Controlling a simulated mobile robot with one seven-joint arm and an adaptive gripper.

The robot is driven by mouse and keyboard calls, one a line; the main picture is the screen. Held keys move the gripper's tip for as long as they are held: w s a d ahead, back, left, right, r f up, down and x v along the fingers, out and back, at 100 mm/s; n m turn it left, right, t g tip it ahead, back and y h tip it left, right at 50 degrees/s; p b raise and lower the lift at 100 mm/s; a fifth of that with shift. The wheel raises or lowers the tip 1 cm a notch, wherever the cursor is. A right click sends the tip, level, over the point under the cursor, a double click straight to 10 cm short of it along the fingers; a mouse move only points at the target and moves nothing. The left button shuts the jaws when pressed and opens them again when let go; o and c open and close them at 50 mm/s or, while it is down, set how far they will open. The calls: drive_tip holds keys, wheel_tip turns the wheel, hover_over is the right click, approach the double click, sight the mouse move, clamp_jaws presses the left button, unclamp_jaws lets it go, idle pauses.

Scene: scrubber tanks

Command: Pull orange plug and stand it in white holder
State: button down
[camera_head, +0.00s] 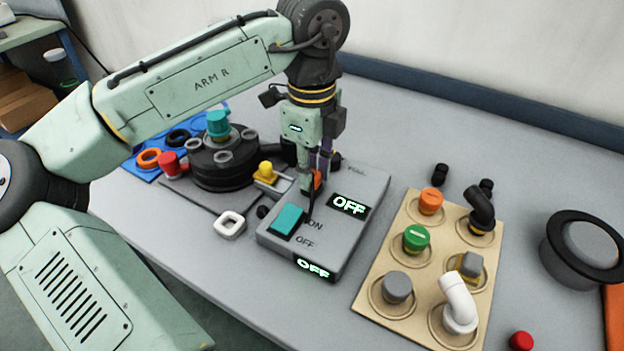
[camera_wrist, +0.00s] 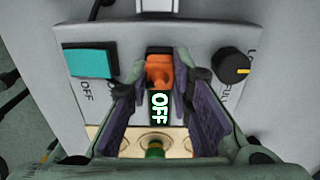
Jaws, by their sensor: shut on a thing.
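The orange plug (camera_head: 318,178) is at the top of the grey control box (camera_head: 340,222), mostly hidden by my fingers in the head view. In the wrist view the orange plug (camera_wrist: 159,72) stands between my purple-padded fingers, by its dark socket area. My gripper (camera_head: 314,182) points down over the box and is shut on the plug; it also shows in the wrist view (camera_wrist: 161,80). Whether the plug is still seated in the box I cannot tell. A white square ring, which looks like the white holder (camera_head: 230,224), lies empty on the table left of the box.
The box carries a teal switch (camera_head: 287,220) and lit OFF displays (camera_head: 349,206). A black round tank unit (camera_head: 222,170) stands behind left. A tan board (camera_head: 385,264) with several caps and pipe pieces is at right. A black-rimmed bucket (camera_head: 585,246) is far right.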

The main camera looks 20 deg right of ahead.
drive_tip(key=shift+r+p, duration=2.5)
drive_tip(key=shift+r, duration=0.05)
drive_tip(key=shift+p, duration=0.3)
drive_tip(key=s+a, duration=0.1)
drive_tip(key=a, duration=1.4)
drive_tip(key=shift+s+p, duration=0.2)
drive_tip(key=shift+p, duration=0.15)
drive_tip(key=shift+f, duration=0.1)
drive_tip(key=shift+f+b, duration=1.65)
drive_tip(key=shift+f, duration=1.65)
drive_tip(key=shift+f, duration=0.1)
